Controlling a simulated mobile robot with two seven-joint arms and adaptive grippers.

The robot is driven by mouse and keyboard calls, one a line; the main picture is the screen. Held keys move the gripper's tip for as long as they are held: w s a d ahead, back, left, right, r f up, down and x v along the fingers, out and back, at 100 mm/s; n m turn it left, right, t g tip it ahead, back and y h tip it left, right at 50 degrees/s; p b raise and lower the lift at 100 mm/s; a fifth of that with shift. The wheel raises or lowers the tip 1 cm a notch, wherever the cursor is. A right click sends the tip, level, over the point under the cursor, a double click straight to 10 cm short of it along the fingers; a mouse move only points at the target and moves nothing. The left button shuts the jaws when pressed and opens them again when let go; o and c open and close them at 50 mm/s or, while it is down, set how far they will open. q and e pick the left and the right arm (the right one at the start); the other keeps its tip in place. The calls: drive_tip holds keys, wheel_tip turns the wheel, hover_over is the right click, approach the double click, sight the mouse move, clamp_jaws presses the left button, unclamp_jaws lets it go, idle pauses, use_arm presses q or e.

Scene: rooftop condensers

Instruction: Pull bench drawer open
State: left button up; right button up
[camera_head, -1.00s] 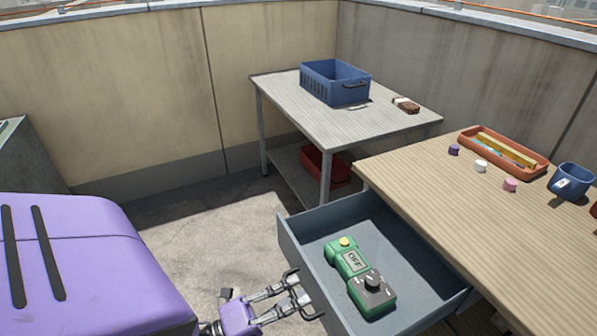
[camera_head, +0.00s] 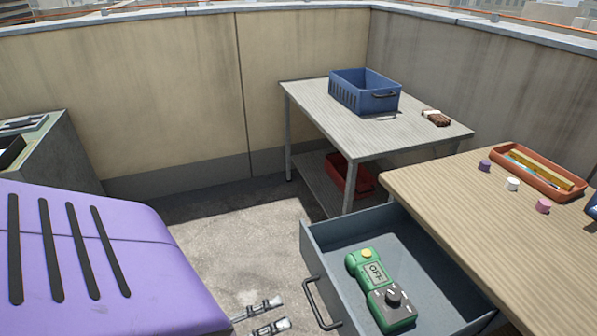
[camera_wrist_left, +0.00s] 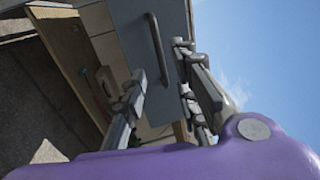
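The bench drawer (camera_head: 340,237) stands pulled out from under the wooden bench (camera_head: 470,205), with its grey-blue inside showing. Its dark bar handle (camera_head: 313,305) is on the front. A green meter (camera_head: 380,290) reading OFF lies in the drawer. My left gripper (camera_head: 263,316) is open and empty, left of the handle and apart from it. In the left wrist view, its two fingers (camera_wrist_left: 162,88) are spread, with the drawer front (camera_wrist_left: 152,30) and a handle (camera_wrist_left: 157,50) beyond them. My right gripper is in neither view.
A grey side table (camera_head: 350,133) holds a blue crate (camera_head: 365,92) and a brush (camera_head: 435,118); a red bin (camera_head: 345,175) is on its lower shelf. A tray (camera_head: 540,172) and small pots stand on the bench. Bare floor lies left of the drawer.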

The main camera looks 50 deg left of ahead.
use_arm(q)
drive_tip(key=shift+v, duration=1.65)
